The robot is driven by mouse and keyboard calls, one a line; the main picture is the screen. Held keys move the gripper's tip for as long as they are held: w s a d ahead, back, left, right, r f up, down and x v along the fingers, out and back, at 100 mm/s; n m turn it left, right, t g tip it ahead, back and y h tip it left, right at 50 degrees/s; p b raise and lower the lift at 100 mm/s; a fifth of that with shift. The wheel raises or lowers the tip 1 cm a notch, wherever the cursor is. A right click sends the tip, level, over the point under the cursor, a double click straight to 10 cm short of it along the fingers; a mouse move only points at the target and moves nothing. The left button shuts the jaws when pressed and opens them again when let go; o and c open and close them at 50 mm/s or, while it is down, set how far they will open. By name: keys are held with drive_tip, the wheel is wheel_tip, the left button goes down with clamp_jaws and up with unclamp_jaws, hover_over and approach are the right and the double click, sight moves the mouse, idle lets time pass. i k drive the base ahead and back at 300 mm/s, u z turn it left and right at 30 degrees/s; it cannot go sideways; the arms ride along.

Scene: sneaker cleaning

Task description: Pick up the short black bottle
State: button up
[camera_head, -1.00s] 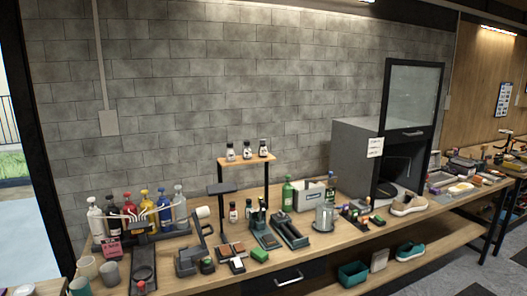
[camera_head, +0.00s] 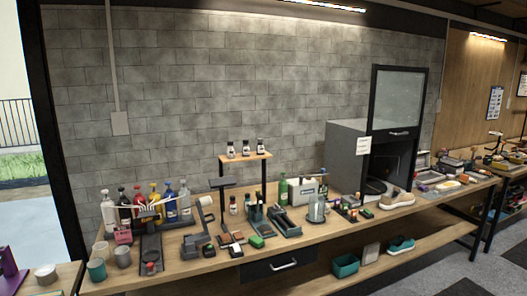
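A black bottle (camera_head: 124,207) stands in the row of bottles at the left of the workbench, between a white and a red one. Small dark bottles with white labels also show: three on the raised wooden shelf, with one (camera_head: 246,148) in the middle, and another (camera_head: 233,205) on the bench below. I cannot tell which of these is the short black bottle. My gripper is not in view.
The wooden workbench (camera_head: 218,262) is crowded with tools, brushes and cups. A grey cabinet (camera_head: 345,150) with a raised glass door stands at the right. A beige shoe (camera_head: 397,198) sits by it. Grey floor (camera_head: 462,287) is open at lower right.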

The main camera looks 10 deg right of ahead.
sight(260, 148)
drive_tip(key=z, duration=1.55)
drive_tip(key=k, duration=0.1)
drive_tip(key=u, duration=2.45)
drive_tip(key=i, duration=0.65)
drive_tip(key=u, duration=0.15)
